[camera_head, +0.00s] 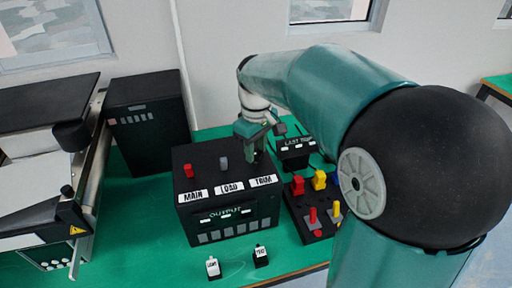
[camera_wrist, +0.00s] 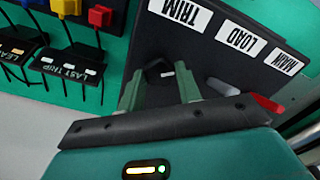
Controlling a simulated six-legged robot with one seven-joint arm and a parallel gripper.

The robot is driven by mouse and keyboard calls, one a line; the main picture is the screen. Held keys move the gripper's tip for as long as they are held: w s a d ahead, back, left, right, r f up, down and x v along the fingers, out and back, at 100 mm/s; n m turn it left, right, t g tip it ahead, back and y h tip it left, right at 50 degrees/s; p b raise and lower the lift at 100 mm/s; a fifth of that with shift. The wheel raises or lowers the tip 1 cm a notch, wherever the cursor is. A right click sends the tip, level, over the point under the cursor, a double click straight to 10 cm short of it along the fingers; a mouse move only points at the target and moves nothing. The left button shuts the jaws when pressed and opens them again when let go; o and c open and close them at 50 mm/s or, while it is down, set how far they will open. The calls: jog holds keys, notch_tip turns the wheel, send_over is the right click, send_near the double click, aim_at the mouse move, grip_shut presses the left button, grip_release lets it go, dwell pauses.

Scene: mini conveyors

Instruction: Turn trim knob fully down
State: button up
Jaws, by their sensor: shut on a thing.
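The black control box (camera_head: 224,220) has labels MAIN, LOAD and TRIM (camera_head: 263,181) on its sloped top and OUTPUT on its front. My gripper (camera_head: 256,158) reaches down over the box's right side, behind the TRIM label, and mostly hides the trim knob in the head view. In the wrist view my gripper's green fingers (camera_wrist: 160,72) stand on either side of the dark trim knob (camera_wrist: 154,75), shut on it. A small white mark shows beside the knob. A grey lever (camera_head: 223,163) stands behind LOAD, and a red lever (camera_head: 188,171) behind MAIN.
A LAST TRIP box (camera_head: 297,154) and a dark panel with red and yellow switches (camera_head: 319,181) stand close on the right. Two small labelled switches (camera_head: 213,268) sit in front. A conveyor (camera_head: 35,190) is at the left. Green table shows between them.

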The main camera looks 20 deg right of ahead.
aim_at(256, 153)
jog(key=n, duration=0.5)
jog(key=shift+n, duration=0.3)
jog(key=n, duration=0.5)
jog(key=shift+r+n, duration=0.1)
jog(key=shift+n, duration=0.2)
jog(key=o, duration=1)
notch_tip(256, 153, up, 14)
